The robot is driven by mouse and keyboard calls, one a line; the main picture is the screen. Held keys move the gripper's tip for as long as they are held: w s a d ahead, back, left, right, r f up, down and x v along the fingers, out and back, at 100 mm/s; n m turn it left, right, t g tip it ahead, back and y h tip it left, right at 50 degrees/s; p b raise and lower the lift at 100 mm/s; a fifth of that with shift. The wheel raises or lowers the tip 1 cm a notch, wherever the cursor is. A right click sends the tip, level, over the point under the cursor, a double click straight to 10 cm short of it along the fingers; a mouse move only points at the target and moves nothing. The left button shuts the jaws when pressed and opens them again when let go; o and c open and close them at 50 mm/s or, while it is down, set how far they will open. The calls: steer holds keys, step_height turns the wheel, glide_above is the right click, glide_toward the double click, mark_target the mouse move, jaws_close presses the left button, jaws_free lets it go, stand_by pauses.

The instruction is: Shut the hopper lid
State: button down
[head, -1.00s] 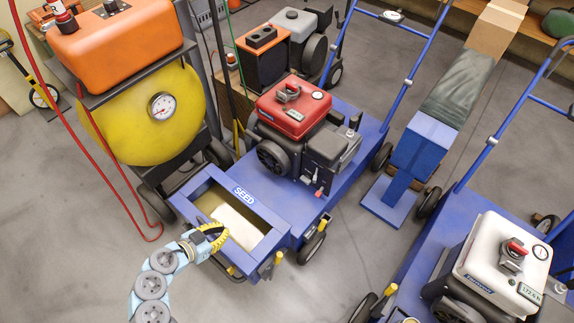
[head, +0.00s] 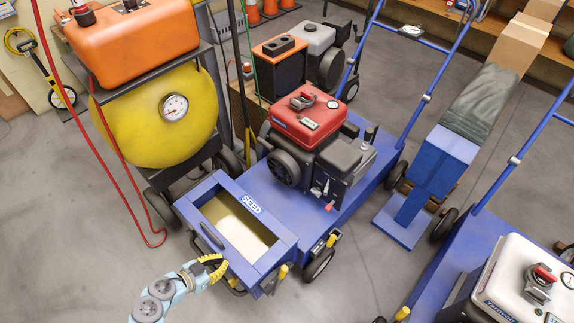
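The hopper is a blue box (head: 276,243) marked SEED at the front of a blue wheeled machine. Its top is partly open, with pale seed (head: 238,222) showing inside. A blue panel with a dark bar handle (head: 207,236) lies along the left side of the opening; it looks like the lid, but how it is hinged or slides is unclear. My gripper (head: 212,268), with yellow ribbed fingers, is at the hopper's near left side, just below the handle. I cannot tell whether it touches the hopper. Its fingers overlap from here, so their opening is unclear.
A red engine (head: 307,118) sits behind the hopper. A yellow drum (head: 140,125) with an orange tank and hanging red hose (head: 118,185) stands at left. Another blue machine with a white engine (head: 510,285) is at lower right. Grey floor (head: 90,240) is clear at lower left.

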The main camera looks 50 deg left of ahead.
stand_by(0.4)
step_height(320, 180, up, 4)
steer(key=p, duration=0.3)
steer(key=s+d+f+p, duration=0.1)
steer(key=s+f, duration=0.2)
steer(key=s, duration=0.6)
steer(key=shift+s+d+f, duration=0.2)
steer(key=shift+d, duration=0.1)
